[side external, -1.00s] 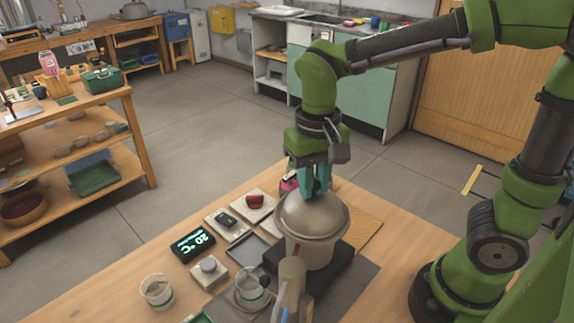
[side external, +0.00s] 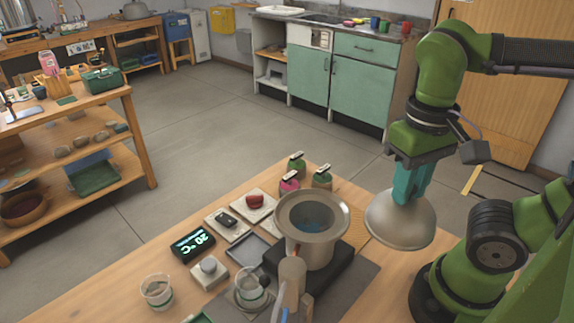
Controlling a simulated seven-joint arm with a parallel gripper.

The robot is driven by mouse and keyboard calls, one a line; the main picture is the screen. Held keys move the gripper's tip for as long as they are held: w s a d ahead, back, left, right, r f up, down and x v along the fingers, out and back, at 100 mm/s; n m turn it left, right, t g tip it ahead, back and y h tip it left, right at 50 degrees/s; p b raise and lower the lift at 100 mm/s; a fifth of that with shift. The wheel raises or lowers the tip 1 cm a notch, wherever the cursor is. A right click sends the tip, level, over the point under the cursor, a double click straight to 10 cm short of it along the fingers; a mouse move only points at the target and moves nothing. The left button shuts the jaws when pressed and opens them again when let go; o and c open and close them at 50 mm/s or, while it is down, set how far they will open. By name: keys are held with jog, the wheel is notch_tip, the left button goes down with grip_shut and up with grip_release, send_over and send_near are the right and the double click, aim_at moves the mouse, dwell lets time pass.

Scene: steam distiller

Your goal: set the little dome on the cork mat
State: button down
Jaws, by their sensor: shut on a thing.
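The little dome (side external: 401,221) is a grey-beige metal lid, hanging from my gripper (side external: 408,187) to the right of the pot. My gripper's teal fingers are shut on its top; the grip point itself is hard to make out. The cork mat (side external: 357,228) is a tan patch on the table between the pot and the dome, partly hidden by both. The dome appears above the table, over or just right of the mat; its exact height I cannot tell. The metal pot (side external: 312,250) stands open, with bluish liquid inside.
Several small bottles (side external: 297,165) stand behind the pot. Left of it are a temperature display (side external: 192,243), a knob block (side external: 209,270), a dark tray (side external: 249,248) and glass beakers (side external: 157,290). A pipe-like piece (side external: 291,285) stands in front of the pot.

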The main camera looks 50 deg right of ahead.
jog(key=shift+s+r, duration=0.2)
jog(key=shift+r, duration=0.25)
notch_tip(320, 180, up, 10)
jog(key=w+d, duration=1)
jog(key=w, duration=0.5)
notch_tip(320, 180, down, 29)
jog(key=shift+f, duration=0.1)
jog(key=c, duration=0.9)
grip_release()
jog(key=shift+c, duration=0.2)
